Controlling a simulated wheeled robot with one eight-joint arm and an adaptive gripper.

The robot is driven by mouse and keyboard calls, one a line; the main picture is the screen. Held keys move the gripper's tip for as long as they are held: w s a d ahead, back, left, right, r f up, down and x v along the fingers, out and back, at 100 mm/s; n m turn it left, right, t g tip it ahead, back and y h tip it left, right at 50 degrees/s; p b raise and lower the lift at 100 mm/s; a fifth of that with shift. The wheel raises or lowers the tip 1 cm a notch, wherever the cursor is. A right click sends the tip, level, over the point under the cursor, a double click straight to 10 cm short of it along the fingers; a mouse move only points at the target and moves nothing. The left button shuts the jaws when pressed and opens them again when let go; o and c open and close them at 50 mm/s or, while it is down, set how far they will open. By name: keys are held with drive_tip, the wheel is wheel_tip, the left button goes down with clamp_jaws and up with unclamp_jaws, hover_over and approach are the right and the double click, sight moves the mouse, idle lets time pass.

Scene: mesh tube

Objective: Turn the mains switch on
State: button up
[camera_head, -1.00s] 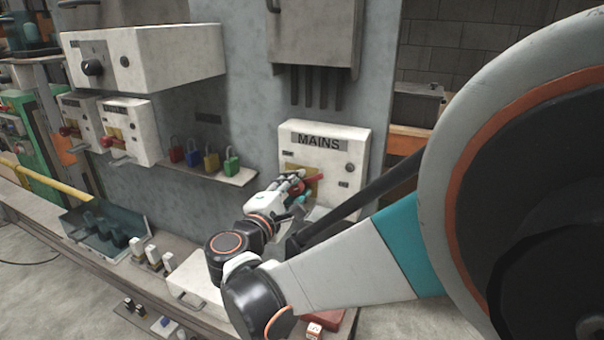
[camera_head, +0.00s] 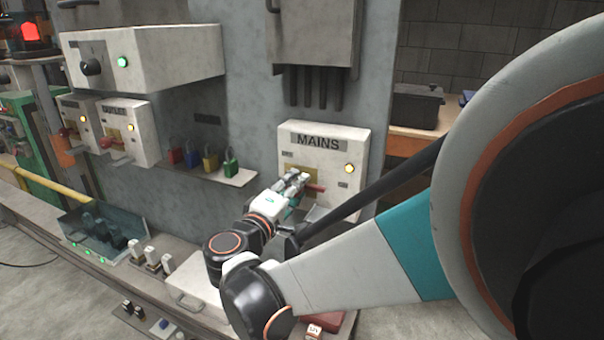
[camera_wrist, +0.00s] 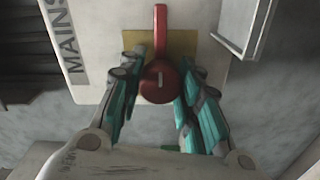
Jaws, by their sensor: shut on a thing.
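The white mains panel (camera_head: 313,145) is labelled MAINS and mounted on the grey wall. Its round lamp (camera_head: 349,168) glows yellow. The red switch handle (camera_head: 315,188) sits on a yellow plate, its lever pointing right across the panel. In the wrist view the red handle (camera_wrist: 159,45) shows its lever and round hub. My gripper (camera_head: 298,183) is at the switch, its teal-padded fingers (camera_wrist: 162,92) on either side of the red hub and shut on it. In the head view my fingers hide part of the handle and plate.
A ledge with colored padlocks (camera_head: 210,160) is left of the panel. A red beacon (camera_head: 31,33) glows at top left. The bench with a clear bin (camera_head: 110,240) runs below.

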idle(0.3)
drive_tip(key=o, duration=1)
drive_tip(key=shift+o, duration=0.2)
